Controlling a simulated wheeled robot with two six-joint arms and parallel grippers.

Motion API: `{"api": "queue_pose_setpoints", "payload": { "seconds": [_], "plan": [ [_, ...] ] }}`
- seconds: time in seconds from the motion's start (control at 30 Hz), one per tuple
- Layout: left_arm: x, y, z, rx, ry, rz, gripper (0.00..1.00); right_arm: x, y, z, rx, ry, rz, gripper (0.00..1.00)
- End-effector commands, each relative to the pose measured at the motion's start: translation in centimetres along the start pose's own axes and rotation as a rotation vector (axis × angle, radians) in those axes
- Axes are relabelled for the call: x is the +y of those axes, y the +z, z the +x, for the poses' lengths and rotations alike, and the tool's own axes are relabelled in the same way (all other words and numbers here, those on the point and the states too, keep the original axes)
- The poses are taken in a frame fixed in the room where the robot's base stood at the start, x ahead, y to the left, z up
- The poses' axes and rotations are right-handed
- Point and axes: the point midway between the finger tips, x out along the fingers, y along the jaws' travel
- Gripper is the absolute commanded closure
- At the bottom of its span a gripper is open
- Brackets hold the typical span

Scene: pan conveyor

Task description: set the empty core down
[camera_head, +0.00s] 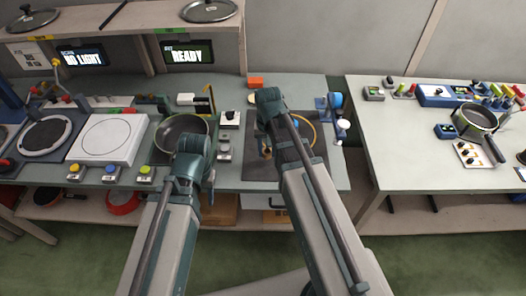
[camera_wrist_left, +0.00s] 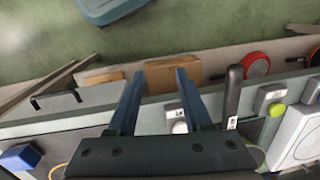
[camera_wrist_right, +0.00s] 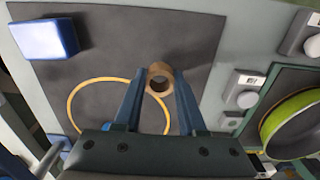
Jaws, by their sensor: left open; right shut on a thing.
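The empty core, a short brown cardboard tube (camera_wrist_right: 160,72), shows in the right wrist view between the fingertips of my right gripper (camera_wrist_right: 161,82), which is shut on it. It is over a dark mat (camera_wrist_right: 135,45), beside a thin yellow ring outline (camera_wrist_right: 75,110). I cannot tell whether the core touches the mat.
A blue block (camera_wrist_right: 45,40) lies at a corner of the mat. A dark pan (camera_head: 178,136) and small switch boxes (camera_head: 229,119) stand left of the mat. A gap separates the right table (camera_head: 400,150).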

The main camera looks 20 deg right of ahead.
Motion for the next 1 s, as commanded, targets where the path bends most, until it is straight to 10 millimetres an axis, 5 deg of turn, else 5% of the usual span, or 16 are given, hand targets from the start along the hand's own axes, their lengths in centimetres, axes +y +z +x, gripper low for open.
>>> {"api": "queue_pose_setpoints", "payload": {
  "seconds": [0.2, 0.4, 0.87, 0.9, 1.0],
  "plan": [
    [0.0, 0.0, 0.3, 0.0, 0.0, 0.0, 0.5, -1.0, -2.3, 0.3, 0.0, 0.0, 0.001, 0.96],
    [0.3, -0.2, 3.7, 0.0, 0.0, 0.0, 0.5, -1.1, -1.7, 3.7, 0.0, 0.0, 0.001, 0.96],
    [0.4, -0.2, 4.1, 0.0, 0.0, 0.0, 0.5, -1.2, -1.6, 4.1, 0.0, 0.0, 0.002, 0.96],
    [0.4, -0.2, 4.1, 0.0, 0.0, 0.0, 0.5, -1.2, -1.6, 4.2, 0.0, 0.0, 0.002, 0.58],
    [0.4, -0.2, 4.0, 0.0, 0.0, 0.0, 0.5, -1.2, -1.6, 4.0, 0.0, 0.0, 0.002, 0.4]
  ]
}}
